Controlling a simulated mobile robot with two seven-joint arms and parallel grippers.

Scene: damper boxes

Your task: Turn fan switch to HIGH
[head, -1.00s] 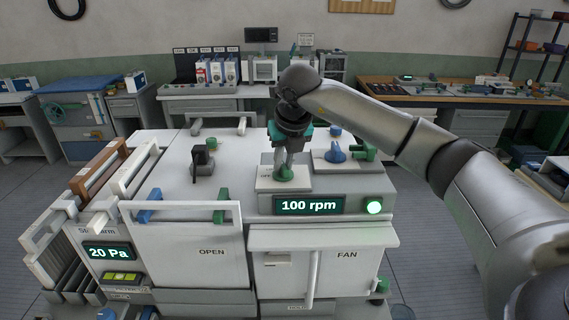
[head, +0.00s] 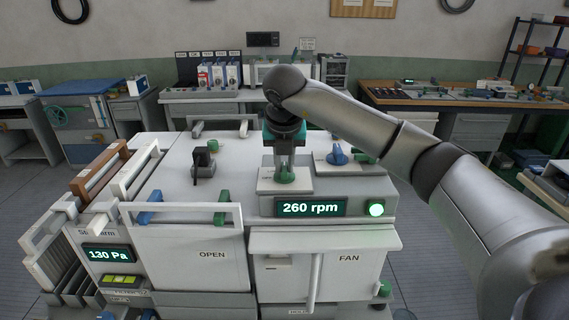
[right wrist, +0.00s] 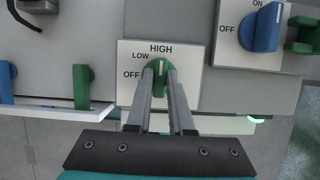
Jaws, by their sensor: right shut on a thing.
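The fan switch is a green knob (head: 286,174) on a pale plate (head: 268,188) on top of the fan box. In the right wrist view the green knob (right wrist: 161,76) sits below the labels OFF, LOW and HIGH, and its pointer stands upright toward HIGH. My right gripper (head: 285,166) reaches down from above and is shut on the knob, one finger on each side (right wrist: 160,84). The fan display (head: 310,208) reads 260 rpm, beside a lit green lamp (head: 376,209). My left gripper is not in view.
A blue ON/OFF knob (head: 338,157) stands right of the fan switch, with a green part (head: 364,157) beside it. A black lever (head: 203,160) stands on the left box top. A pressure display (head: 108,254) reads 130 Pa. White handles and frames crowd the left side.

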